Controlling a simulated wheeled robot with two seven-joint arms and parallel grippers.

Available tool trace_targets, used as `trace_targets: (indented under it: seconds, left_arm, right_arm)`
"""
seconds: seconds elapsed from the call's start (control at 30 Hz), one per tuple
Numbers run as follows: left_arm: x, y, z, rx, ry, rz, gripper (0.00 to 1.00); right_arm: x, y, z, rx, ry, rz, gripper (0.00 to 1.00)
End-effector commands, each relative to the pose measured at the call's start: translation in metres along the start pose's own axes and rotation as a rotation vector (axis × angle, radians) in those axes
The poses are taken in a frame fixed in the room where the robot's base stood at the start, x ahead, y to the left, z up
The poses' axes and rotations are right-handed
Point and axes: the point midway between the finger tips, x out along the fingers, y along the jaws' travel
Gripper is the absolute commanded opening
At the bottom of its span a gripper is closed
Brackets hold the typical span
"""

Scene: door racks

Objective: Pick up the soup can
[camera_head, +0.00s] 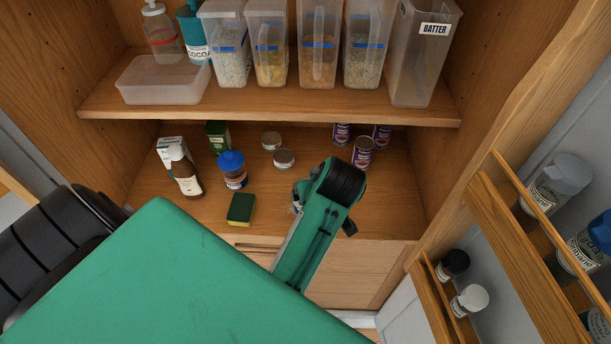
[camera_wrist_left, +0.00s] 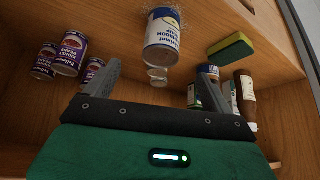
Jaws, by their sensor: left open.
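The soup can (camera_wrist_left: 163,36) is white and blue with a printed label. It shows in the left wrist view, upper middle, on the wooden shelf. The can appears beyond the fingertips, roughly in line with the gap and apart from both fingers. The wrist picture is upside down. My right gripper is in neither view.
Purple cans (camera_head: 362,152) stand at the right back of the shelf, small tins (camera_head: 284,158) at the middle. A sponge (camera_head: 241,209), a blue-lidded jar (camera_head: 232,170) and a brown bottle (camera_head: 181,168) are left. An upper shelf (camera_head: 270,109) hangs above; a door rack (camera_head: 520,235) stands right.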

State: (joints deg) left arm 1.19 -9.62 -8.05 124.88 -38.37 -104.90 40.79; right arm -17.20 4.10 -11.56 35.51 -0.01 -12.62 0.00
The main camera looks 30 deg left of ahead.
Motion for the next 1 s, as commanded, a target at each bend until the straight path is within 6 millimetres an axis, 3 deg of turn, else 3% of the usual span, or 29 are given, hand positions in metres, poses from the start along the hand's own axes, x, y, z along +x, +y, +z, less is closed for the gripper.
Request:
trace_targets:
  seconds: [0.13,0.5,0.77,1.0]
  left_arm:
    - [0.003,0.002,-0.007,-0.041,0.007,-0.014,0.87]
    - [0.069,0.000,-0.008,-0.039,0.008,-0.014,0.87]
    - [0.085,-0.001,-0.010,-0.039,0.007,-0.014,0.87]
    - [0.114,-0.004,-0.014,-0.038,0.007,-0.014,0.87]
  right_arm:
    - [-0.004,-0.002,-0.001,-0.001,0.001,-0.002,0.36]
    - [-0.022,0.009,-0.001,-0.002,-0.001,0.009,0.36]
    - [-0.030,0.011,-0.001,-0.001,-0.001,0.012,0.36]
    - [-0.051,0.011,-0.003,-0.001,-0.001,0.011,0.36]
